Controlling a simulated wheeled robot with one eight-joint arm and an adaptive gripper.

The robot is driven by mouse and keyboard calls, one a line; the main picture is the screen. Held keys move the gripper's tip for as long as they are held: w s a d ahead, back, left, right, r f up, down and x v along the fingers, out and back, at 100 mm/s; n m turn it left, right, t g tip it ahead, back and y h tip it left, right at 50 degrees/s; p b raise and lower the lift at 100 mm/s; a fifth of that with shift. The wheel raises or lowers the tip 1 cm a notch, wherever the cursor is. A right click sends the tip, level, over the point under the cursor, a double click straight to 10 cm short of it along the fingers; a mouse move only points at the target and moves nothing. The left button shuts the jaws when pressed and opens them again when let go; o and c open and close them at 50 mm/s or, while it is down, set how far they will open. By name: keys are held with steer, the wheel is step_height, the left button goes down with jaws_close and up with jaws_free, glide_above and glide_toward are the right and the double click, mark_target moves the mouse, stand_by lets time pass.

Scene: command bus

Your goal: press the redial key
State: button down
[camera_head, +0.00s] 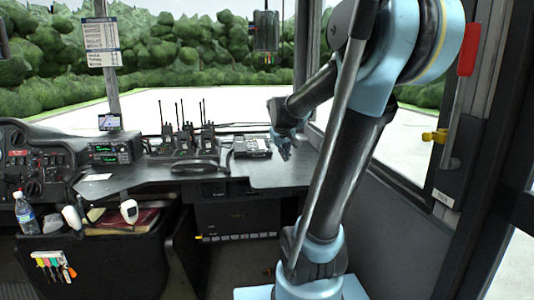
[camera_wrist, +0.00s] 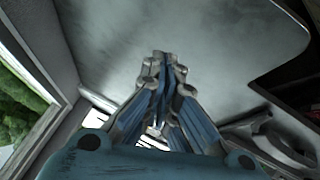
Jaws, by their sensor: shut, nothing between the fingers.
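A dark desk phone (camera_head: 252,146) with a pale top sits on the dashboard desk, right of its middle, in the head view. Its separate keys are too small to tell apart, so I cannot pick out the redial key. My gripper (camera_head: 284,152) is just right of the phone, low over the bare right end of the desk, and appears apart from the phone. In the wrist view my gripper (camera_wrist: 162,58) has its fingers together, with nothing between them, pointing at plain grey desk surface. No key shows clearly in that view.
The grey desk (camera_head: 285,174) is clear right of the phone. Several radios with upright antennas (camera_head: 186,136) and a dark curved object (camera_head: 200,167) lie left of it. A window pillar (camera_head: 302,60) rises behind.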

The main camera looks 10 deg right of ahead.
steer(key=w+a+r+n+t, duration=0.1)
steer(key=w+r, duration=0.1)
steer(key=w, duration=0.5)
steer(key=w+r+t, duration=0.1)
steer(key=w+r, duration=0.1)
steer(key=w, duration=0.5)
steer(key=r+n+t, duration=0.1)
steer(key=n+t, duration=0.1)
glide_above(267, 150)
steer(key=s, duration=0.1)
steer(key=shift+a+h, duration=0.3)
steer(key=shift+h, duration=0.1)
steer(key=shift+w+f, duration=0.2)
steer(key=shift+f, duration=1.25)
steer(key=shift+w+f, duration=0.15)
steer(key=shift+f, duration=1.25)
steer(key=shift+w+f, duration=0.2)
steer(key=shift+f, duration=1.25)
steer(key=shift+w+f, duration=0.1)
steer(key=shift+f, duration=0.5)
steer(key=shift+r, duration=0.7)
